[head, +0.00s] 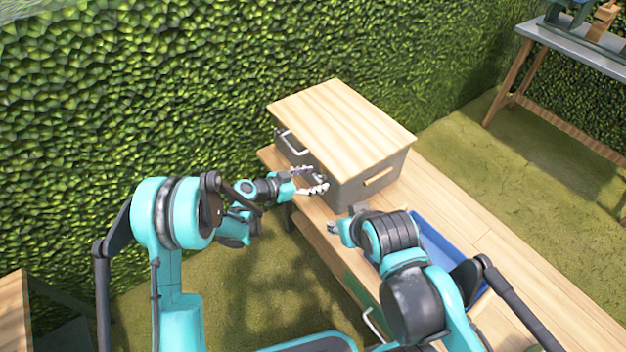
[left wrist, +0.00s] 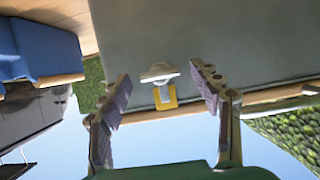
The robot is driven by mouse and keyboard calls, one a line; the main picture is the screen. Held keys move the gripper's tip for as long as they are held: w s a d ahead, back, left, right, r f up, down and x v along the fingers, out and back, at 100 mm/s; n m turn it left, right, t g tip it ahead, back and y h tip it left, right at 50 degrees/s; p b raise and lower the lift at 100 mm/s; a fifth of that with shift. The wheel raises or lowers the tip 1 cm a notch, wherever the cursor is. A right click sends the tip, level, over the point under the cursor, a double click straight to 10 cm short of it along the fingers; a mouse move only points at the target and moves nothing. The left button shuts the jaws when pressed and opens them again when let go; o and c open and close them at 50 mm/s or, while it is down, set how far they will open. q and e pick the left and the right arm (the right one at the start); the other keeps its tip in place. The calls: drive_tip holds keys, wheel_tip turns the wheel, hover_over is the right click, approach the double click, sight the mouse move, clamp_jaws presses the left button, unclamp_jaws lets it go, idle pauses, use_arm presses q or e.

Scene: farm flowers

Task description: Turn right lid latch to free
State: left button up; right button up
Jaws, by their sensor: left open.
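A grey box (head: 350,192) with a pale wooden lid (head: 340,118) stands on the wooden bench. In the left wrist view, a latch (left wrist: 159,73) with a pale knob and a yellow plate (left wrist: 165,97) sits on the box's grey wall (left wrist: 190,30). My left gripper (head: 318,180) is open at the front of the box. In the left wrist view its two fingers (left wrist: 160,80) are spread on either side of the latch, apart from it. In the head view the gripper hides the latch. My right gripper (head: 336,231) is beside the bench's front edge, small and partly hidden by its arm.
A pale handle (head: 293,143) is on the box front, left of my left gripper. A blue crate (head: 435,245) is on the bench beside my right arm. The bench top (head: 480,228) is clear to the right. A hedge (head: 130,90) stands behind.

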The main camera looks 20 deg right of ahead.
use_arm(q)
drive_tip(key=c, duration=1.2)
drive_tip(key=shift+o, duration=0.2)
drive_tip(key=n+g, duration=0.1)
drive_tip(key=n+g+h, duration=0.1)
drive_tip(key=n, duration=0.1)
drive_tip(key=shift+w+a, duration=0.1)
drive_tip(key=shift+w, duration=0.15)
drive_tip(key=n+g+h, duration=0.1)
drive_tip(key=n, duration=0.1)
drive_tip(key=shift+w+f+n+g, duration=0.1)
drive_tip(key=shift+f+n+g, duration=0.05)
drive_tip(key=shift+n+g, duration=0.2)
drive_tip(key=n, duration=0.1)
drive_tip(key=n+g+h, duration=0.1)
drive_tip(key=n, duration=0.1)
drive_tip(key=shift+w+a+f+n+h, duration=0.1)
drive_tip(key=shift+f+n+h, duration=0.1)
drive_tip(key=shift+n+h, duration=0.1)
drive_tip(key=shift+f+n+g+h, duration=0.2)
drive_tip(key=shift+n+h, duration=0.7)
drive_tip(key=shift+n, duration=1.15)
